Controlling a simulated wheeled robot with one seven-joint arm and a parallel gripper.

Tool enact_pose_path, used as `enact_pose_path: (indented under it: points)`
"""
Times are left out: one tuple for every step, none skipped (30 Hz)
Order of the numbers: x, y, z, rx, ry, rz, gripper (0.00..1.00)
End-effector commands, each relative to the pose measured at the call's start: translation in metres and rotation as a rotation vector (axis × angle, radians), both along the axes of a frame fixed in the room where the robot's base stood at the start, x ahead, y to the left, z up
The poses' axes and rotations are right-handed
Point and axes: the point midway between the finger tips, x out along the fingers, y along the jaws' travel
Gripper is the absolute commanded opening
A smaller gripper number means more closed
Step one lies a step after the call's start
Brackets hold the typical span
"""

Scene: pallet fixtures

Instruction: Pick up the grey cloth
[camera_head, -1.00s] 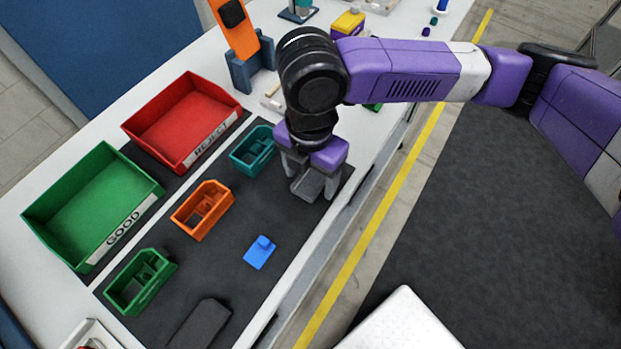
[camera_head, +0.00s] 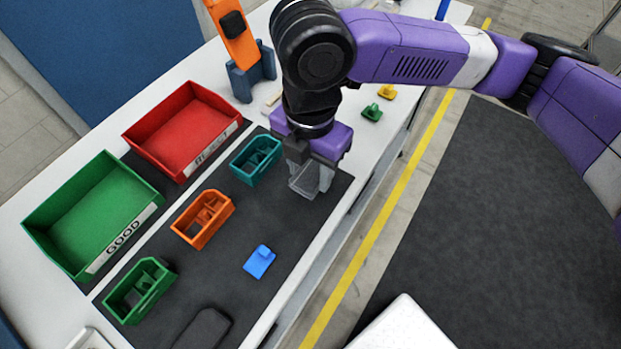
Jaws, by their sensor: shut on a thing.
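My gripper (camera_head: 310,180) is at the right end of the dark mat (camera_head: 285,220), pointing down. It is shut on a small grey thing (camera_head: 304,184), which I take to be the grey cloth. The grey thing sits between and below the fingers, partly hidden by them. Whether its lower edge is clear of the mat is hard to tell.
A teal bin (camera_head: 256,157) stands just left of my gripper. An orange bin (camera_head: 203,219), a green bin (camera_head: 139,291), a blue piece (camera_head: 259,262) and a dark flat thing (camera_head: 203,329) are on the mat. Red REJECT (camera_head: 185,128) and green GOOD (camera_head: 93,215) trays stand behind.

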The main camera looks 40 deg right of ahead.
Motion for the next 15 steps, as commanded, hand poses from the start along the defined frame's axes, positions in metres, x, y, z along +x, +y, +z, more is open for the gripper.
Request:
enact_pose_path:
  points:
    - [0.001,0.000,0.017,0.000,-0.005,0.003,0.05]
    - [0.001,0.000,0.026,-0.001,-0.004,0.004,0.05]
    - [0.001,0.001,0.038,0.000,-0.005,0.004,0.05]
    - [0.001,0.000,0.047,-0.001,-0.006,0.003,0.05]
    - [0.001,0.001,0.055,0.000,-0.005,0.004,0.05]
    - [0.001,0.000,0.067,0.000,-0.005,0.004,0.05]
    - [0.001,0.000,0.075,-0.002,-0.005,0.003,0.05]
    - [0.001,0.001,0.082,0.000,-0.005,0.002,0.05]
    - [0.001,0.001,0.092,-0.001,-0.004,0.003,0.05]
    - [0.000,0.000,0.099,-0.001,-0.003,0.003,0.05]
    - [0.001,0.000,0.105,-0.001,-0.004,0.002,0.05]
    - [0.001,0.000,0.113,0.000,-0.003,0.001,0.05]
    - [0.000,0.000,0.118,0.000,-0.002,0.002,0.05]
    - [0.000,0.000,0.123,0.000,-0.002,0.002,0.05]
    - [0.001,0.000,0.129,0.000,-0.002,0.002,0.05]
